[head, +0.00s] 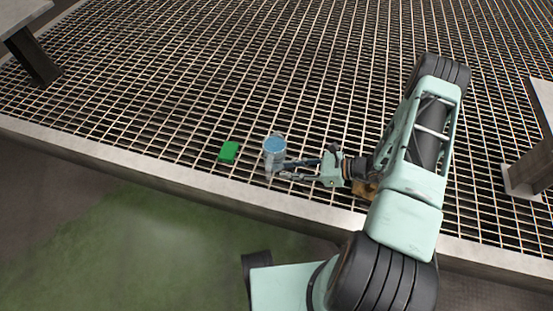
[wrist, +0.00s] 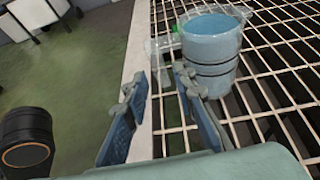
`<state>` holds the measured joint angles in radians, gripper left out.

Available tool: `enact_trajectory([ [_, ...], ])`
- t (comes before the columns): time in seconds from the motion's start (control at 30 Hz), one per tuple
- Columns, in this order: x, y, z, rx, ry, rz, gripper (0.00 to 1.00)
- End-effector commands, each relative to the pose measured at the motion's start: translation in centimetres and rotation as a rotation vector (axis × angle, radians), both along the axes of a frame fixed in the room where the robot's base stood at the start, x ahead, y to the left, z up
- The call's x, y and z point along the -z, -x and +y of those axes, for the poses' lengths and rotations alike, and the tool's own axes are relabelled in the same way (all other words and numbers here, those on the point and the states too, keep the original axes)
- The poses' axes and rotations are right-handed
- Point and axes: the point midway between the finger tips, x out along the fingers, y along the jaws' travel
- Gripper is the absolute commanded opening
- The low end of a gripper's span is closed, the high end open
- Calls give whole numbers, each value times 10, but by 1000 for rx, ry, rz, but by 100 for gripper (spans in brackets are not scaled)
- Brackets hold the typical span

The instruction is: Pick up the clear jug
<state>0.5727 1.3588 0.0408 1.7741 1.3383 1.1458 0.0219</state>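The clear jug (head: 275,148), with a blue top or contents, stands upright on the metal grating near its front edge. In the wrist view the jug (wrist: 212,60) is at the upper right, with dark bands around it and a clear handle-like part on its left. My gripper (head: 281,170) is at the jug's lower right in the head view. In the wrist view my gripper (wrist: 160,76) is open, with a gap between its two blue fingers. The right finger overlaps the jug's near side in the picture; I cannot tell if they touch.
A green block (head: 229,151) lies on the grating left of the jug. A small brown object (head: 365,189) is partly hidden by my arm. A pale kerb (head: 150,163) edges the grating, with green floor beyond. The grating behind the jug is clear.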

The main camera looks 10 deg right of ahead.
Motion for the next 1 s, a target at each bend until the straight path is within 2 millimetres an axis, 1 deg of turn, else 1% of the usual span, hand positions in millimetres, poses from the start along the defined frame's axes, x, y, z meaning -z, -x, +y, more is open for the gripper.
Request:
enact_trajectory([
  [0.03,5,-2,8,-3,0,0,25],
  [0.1,9,-5,16,-2,1,0,25],
  [0.33,17,-10,32,-4,3,0,25],
  [0.5,31,-14,55,-4,4,1,25],
  [0.6,34,-19,65,-5,4,0,25],
  [0.7,35,-21,69,-3,5,0,25],
  [0.9,35,-21,70,-3,5,0,25],
  [0.93,35,-21,70,-3,5,0,24],
  [1.0,35,-21,70,-3,5,0,16],
])
